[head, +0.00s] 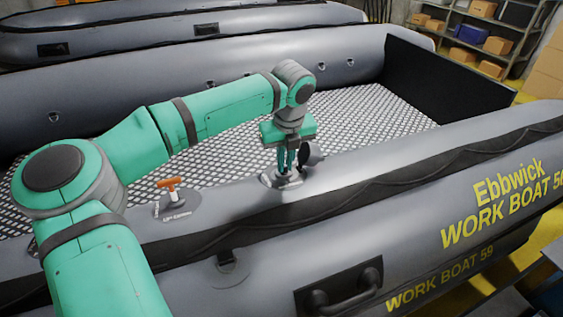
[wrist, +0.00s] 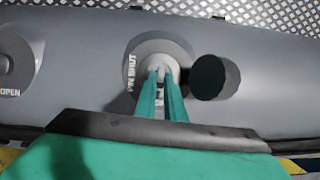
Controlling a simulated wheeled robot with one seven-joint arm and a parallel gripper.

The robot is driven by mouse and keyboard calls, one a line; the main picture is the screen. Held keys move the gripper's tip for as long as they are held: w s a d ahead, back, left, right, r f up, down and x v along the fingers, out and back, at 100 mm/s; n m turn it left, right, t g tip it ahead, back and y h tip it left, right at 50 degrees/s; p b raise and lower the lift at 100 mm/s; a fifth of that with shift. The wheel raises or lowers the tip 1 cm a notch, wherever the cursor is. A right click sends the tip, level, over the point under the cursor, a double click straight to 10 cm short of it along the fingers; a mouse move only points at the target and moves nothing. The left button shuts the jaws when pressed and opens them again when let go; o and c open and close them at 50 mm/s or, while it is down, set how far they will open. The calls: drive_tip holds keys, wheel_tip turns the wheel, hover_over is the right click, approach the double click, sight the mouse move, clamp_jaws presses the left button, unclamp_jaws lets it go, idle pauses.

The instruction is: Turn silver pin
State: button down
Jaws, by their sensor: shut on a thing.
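The silver pin (wrist: 160,64) stands in the middle of a round grey valve seat (wrist: 146,50) on the boat's tube, in the wrist view. Lettering that reads "PIN SHUT" runs along the left side of the seat. My gripper (wrist: 161,76) comes down over the pin with its two green fingers close together and shut on it. In the head view my gripper (head: 286,170) is upright over the same valve, and its fingers mostly hide the pin.
A round black cap (wrist: 208,77) stands just right of the valve. An orange T-handle (head: 168,183) on another fitting is to the left, with "OPEN" lettering in the wrist view. A black carry handle (head: 343,291) is on the tube's near side.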

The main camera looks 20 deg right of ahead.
drive_tip(key=shift+d+n, duration=0.15)
drive_tip(key=shift+n, duration=0.25)
drive_tip(key=c, duration=1.8)
unclamp_jaws()
drive_tip(key=shift+c, duration=0.2)
wheel_tip(320, 180, up, 11)
drive_tip(key=s, duration=0.2)
drive_tip(key=shift+f, duration=0.15)
